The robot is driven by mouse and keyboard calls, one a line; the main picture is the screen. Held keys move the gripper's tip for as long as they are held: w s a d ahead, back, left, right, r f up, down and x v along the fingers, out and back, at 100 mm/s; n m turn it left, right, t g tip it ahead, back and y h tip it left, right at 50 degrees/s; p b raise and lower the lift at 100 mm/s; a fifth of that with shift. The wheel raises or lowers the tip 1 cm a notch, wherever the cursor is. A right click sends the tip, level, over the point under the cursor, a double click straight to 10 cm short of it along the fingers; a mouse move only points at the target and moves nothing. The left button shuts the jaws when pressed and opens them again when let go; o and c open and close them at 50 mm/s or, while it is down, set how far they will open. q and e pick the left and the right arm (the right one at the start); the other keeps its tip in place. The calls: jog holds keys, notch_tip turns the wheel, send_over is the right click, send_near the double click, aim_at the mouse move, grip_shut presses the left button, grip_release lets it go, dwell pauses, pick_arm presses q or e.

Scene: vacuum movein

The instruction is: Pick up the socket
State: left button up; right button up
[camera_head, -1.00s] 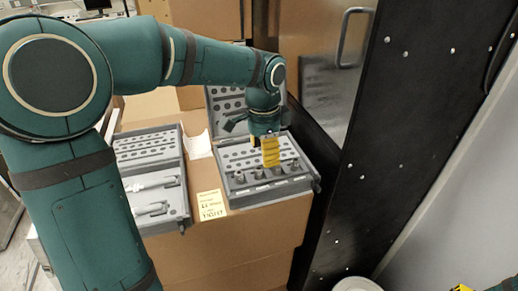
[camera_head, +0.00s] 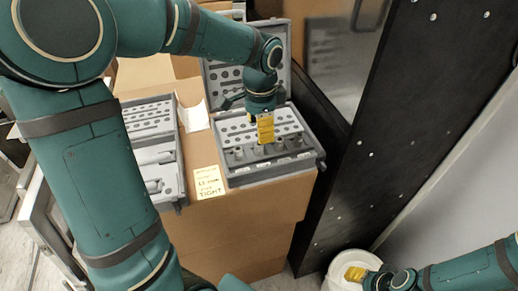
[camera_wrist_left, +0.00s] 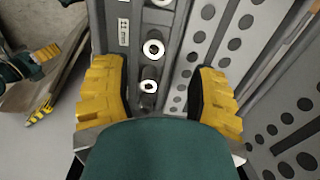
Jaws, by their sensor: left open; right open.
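Several dark grey sockets (camera_head: 252,154) stand in a row near the front of the open right-hand grey case (camera_head: 285,176). My left gripper (camera_head: 265,131) is over this row, pointing down, and hides part of it. In the left wrist view, its yellow fingers (camera_wrist_left: 158,98) are spread wide, with two round sockets (camera_wrist_left: 152,48) between them or just beyond. The nearer socket (camera_wrist_left: 148,86) is close to the fingertip line, and nothing is gripped. My right gripper (camera_head: 356,273) is at the lower right over a white bucket, open and empty; it also shows in the left wrist view (camera_wrist_left: 38,85).
Another grey case (camera_head: 155,150) lies open to the left on the cardboard box (camera_head: 240,225). A yellow note (camera_head: 208,182) lies between the cases. A black panel (camera_head: 400,120) rises close on the right. The white bucket (camera_head: 340,262) stands low beside it.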

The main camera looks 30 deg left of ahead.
aim_at(259, 144)
pick_arm(q)
jog(key=shift+s+d+f+b, duration=0.1)
jog(key=shift+s+f+b, duration=0.1)
jog(key=shift+f, duration=0.7)
jog(key=shift+s+f+b, duration=0.1)
jog(key=shift+f+b, duration=0.05)
jog(key=shift+f, duration=0.75)
jog(key=shift+s+d+f+b, duration=0.1)
jog(key=shift+s+f+b, duration=0.1)
jog(key=shift+f, duration=0.7)
grip_shut()
